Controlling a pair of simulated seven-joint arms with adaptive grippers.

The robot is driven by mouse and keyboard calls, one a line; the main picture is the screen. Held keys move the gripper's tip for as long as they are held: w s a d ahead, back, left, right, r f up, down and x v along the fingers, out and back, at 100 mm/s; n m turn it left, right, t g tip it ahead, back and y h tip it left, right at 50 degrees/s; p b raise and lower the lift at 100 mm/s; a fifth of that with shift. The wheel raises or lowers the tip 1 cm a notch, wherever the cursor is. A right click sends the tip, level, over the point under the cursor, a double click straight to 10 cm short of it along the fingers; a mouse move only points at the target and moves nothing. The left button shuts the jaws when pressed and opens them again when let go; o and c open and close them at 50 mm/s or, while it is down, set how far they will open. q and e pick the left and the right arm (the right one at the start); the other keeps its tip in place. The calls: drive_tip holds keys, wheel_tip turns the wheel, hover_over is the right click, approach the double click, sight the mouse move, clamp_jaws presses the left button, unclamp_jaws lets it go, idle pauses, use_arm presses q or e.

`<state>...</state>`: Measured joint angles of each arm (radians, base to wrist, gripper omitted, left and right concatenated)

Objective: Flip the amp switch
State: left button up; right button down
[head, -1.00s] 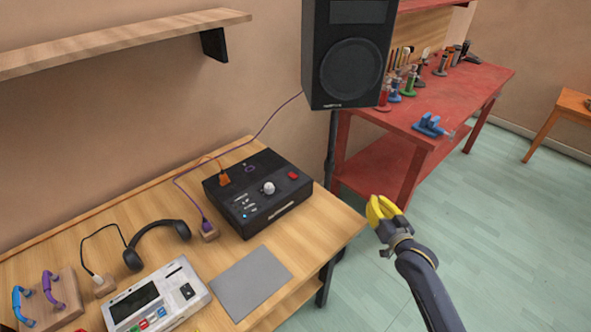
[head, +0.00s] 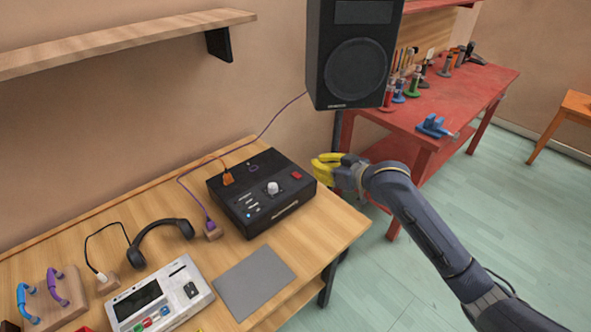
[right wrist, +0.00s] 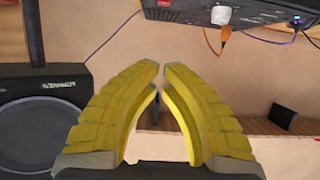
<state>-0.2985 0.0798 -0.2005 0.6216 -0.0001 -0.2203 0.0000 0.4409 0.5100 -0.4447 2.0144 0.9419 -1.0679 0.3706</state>
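The amp (head: 262,192) is a black box on the wooden bench. Its top has a white knob (head: 273,188), small labelled controls and a red switch (head: 296,176) near its right corner. My right gripper (head: 315,170) has yellow fingers and is just right of the amp, near the red switch and apart from it as far as I can tell. In the right wrist view its fingertips (right wrist: 162,68) are almost together with nothing between them. The amp's dark edge (right wrist: 265,18) shows at the top of that view. My left gripper is not in view.
A black speaker (head: 352,60) stands behind the bench, close to my right gripper. Headphones (head: 160,240), a white device (head: 160,300) and a grey mat (head: 254,282) lie on the bench. An orange plug (head: 228,179) stands in the amp. A red workbench (head: 450,95) is behind.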

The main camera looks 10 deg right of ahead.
hover_over(297, 175)
drive_tip(key=s, duration=0.1)
drive_tip(key=f, duration=0.3)
drive_tip(key=shift+d+f, duration=0.15)
drive_tip(key=shift+d, duration=0.1)
wheel_tip(297, 175, down, 2)
drive_tip(key=shift+w+f, duration=0.1)
drive_tip(key=shift+w, duration=0.05)
drive_tip(key=shift+f, duration=1.05)
drive_tip(key=shift+s+d+f, duration=0.25)
drive_tip(key=shift+s+f, duration=0.05)
drive_tip(key=shift+f, duration=0.2)
drive_tip(key=shift+a, duration=0.1)
drive_tip(key=shift+w+a+r, duration=0.3)
drive_tip(key=shift+w+a, duration=0.1)
drive_tip(key=shift+w, duration=0.2)
